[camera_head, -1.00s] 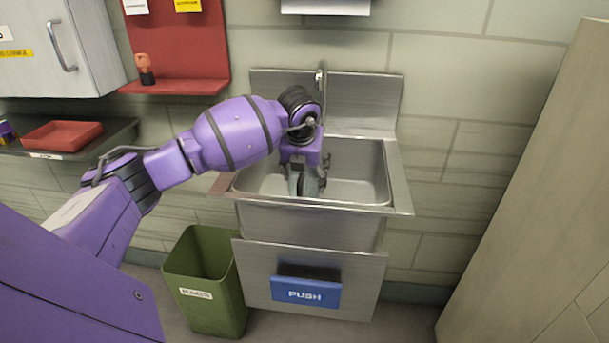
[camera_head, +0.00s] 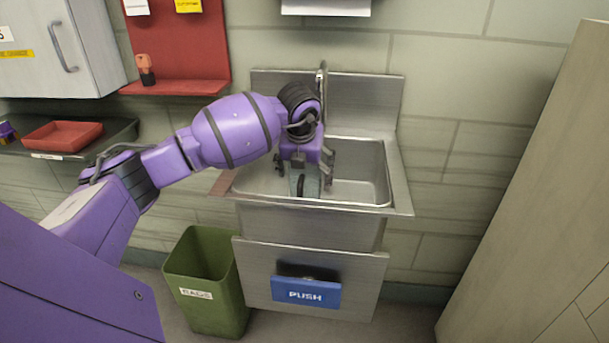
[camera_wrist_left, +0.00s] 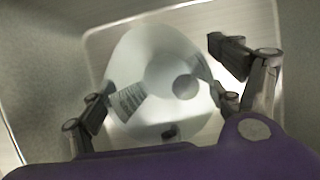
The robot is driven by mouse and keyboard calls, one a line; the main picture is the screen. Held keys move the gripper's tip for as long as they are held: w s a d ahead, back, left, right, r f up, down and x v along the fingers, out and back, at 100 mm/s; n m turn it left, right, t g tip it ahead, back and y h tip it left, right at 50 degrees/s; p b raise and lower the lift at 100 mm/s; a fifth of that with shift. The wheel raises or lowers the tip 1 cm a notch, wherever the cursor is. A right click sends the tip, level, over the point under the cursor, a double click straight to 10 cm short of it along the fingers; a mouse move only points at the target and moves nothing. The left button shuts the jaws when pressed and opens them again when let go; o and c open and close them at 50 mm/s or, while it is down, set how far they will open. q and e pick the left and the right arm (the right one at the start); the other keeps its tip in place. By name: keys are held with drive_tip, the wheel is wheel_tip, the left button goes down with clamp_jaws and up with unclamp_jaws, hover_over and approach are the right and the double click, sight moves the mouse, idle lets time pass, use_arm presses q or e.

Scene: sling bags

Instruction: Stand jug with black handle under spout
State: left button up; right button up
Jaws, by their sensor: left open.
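A pale, translucent jug (camera_head: 312,184) with a black handle (camera_head: 300,185) stands in the steel sink (camera_head: 362,193), its handle toward the front. The wrist view looks down on the jug (camera_wrist_left: 160,60), with a striped label on its left and the dark handle (camera_wrist_left: 171,132) at the bottom. My left gripper (camera_head: 307,168) is over the sink, open, with its fingers (camera_wrist_left: 165,88) on either side of the jug. Whether they touch it cannot be told. The spout (camera_head: 322,80) rises at the back of the sink, its lower part hidden behind my wrist. My right gripper is not in view.
A blue push panel (camera_head: 307,292) is on the sink's front. A green bin (camera_head: 207,280) stands left of it. A red tray (camera_head: 63,136) lies on the left shelf. A tall pale panel (camera_head: 535,170) stands at right. The sink's right side is clear.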

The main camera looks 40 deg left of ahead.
use_arm(q)
drive_tip(key=p+v, duration=0.1)
drive_tip(key=v, duration=1)
